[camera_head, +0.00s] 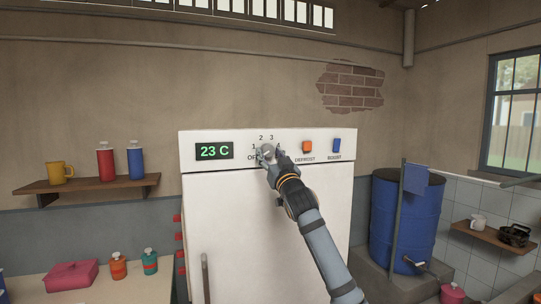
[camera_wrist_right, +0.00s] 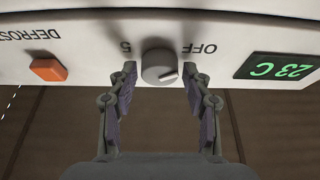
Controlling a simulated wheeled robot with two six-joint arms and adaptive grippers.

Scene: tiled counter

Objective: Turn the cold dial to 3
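The cold dial (camera_head: 266,149) is a round grey knob on the white fridge's (camera_head: 230,210) top panel, with OFF, 1, 2 and 3 readable around it in the head view. The wrist view is upside down; the dial (camera_wrist_right: 158,66) shows there between OFF and 5. Its pale pointer mark faces right and slightly down there, toward the OFF-and-1 side. My right gripper (camera_head: 271,155) is at the dial. In the wrist view its fingers (camera_wrist_right: 159,75) are open, one on each side of the dial, with gaps visible. My left gripper is not in view.
The panel also has a green 23 C display (camera_head: 214,151), an orange defrost button (camera_head: 307,147) and a blue boost button (camera_head: 337,145). A shelf (camera_head: 85,186) with a mug and bottles is at left. A blue barrel (camera_head: 400,225) stands at right.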

